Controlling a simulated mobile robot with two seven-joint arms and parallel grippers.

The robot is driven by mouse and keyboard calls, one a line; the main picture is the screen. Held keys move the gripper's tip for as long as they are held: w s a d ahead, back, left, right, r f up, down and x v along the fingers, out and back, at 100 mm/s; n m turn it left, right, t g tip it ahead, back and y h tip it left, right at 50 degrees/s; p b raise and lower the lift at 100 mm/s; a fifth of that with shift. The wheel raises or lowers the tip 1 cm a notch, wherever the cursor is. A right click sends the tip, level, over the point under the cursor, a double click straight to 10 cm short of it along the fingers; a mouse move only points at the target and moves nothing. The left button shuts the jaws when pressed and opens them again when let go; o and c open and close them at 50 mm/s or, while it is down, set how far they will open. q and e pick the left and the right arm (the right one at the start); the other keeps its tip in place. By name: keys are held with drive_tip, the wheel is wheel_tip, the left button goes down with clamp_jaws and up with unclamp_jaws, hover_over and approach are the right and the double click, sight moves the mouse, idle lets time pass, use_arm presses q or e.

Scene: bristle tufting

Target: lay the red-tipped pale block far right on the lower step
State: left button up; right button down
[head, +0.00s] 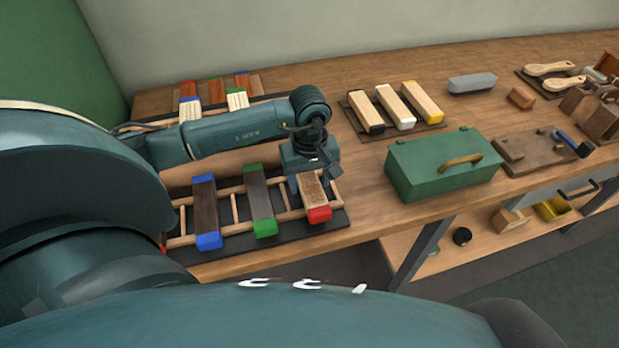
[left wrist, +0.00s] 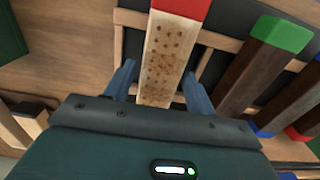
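The red-tipped pale block (head: 317,199) lies at the far right of the lower step (head: 235,207), a wooden rack on a dark mat. It also shows in the left wrist view (left wrist: 168,50), its speckled face up and red end away from the gripper. My left gripper (head: 311,182) is over it. In the left wrist view the fingers (left wrist: 160,75) stand on either side of the block, with narrow gaps visible, so the gripper looks open. The block's near end is hidden under the gripper. My right gripper is not in view.
A green-tipped dark block (head: 261,200) and a blue-tipped dark block (head: 206,212) lie to its left on the same step. A higher step behind holds more tipped blocks. A green toolbox (head: 440,165) stands to the right, and three pale blocks (head: 396,105) lie behind it.

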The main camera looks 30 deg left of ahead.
sight(310, 182)
use_arm(q)
drive_tip(key=shift+o, duration=0.6)
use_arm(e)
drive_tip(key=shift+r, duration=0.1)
use_arm(q)
drive_tip(key=shift+r+p, duration=0.3)
drive_tip(key=shift+p, duration=0.05)
wheel_tip(310, 182, up, 12)
drive_tip(key=b, duration=0.1)
drive_tip(key=shift+b, duration=0.3)
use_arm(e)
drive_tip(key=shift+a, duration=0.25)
use_arm(q)
drive_tip(key=shift+f, duration=0.15)
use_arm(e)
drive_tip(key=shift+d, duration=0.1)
